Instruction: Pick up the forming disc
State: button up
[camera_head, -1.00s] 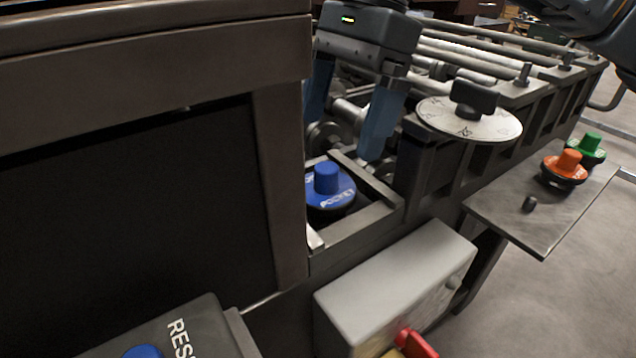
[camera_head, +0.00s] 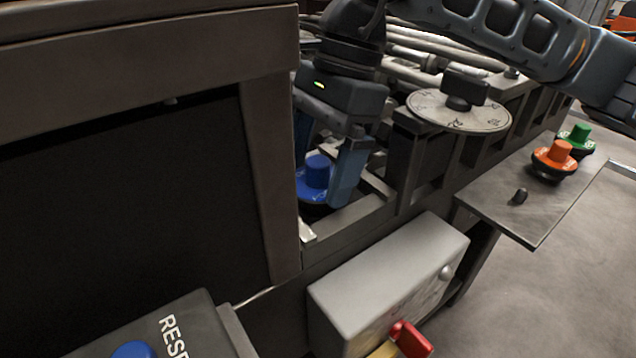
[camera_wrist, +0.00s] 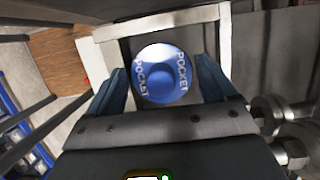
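The blue forming disc, marked "POCKET" (camera_head: 316,178), sits in a square metal frame on the machine, its round knob upward. It also shows in the wrist view (camera_wrist: 163,76), near the middle of the frame. My gripper (camera_head: 322,190) is open, with its blue fingers pointing down on either side of the knob. In the wrist view its fingers (camera_wrist: 165,88) stand apart at the left and right of the disc. I cannot tell whether either finger touches it. Part of the disc is hidden behind the right finger in the head view.
An orange disc (camera_head: 554,157) and a green disc (camera_head: 577,138) stand on a side shelf (camera_head: 530,205) at the right. A round dial plate (camera_head: 460,110) is right of my gripper. A grey box with a red switch (camera_head: 390,285) is below. A dark cabinet wall (camera_head: 268,180) is close at left.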

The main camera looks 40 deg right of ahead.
jog(key=c, duration=0.9)
jog(key=shift+c, duration=0.7)
jog(key=shift+r, duration=0.15)
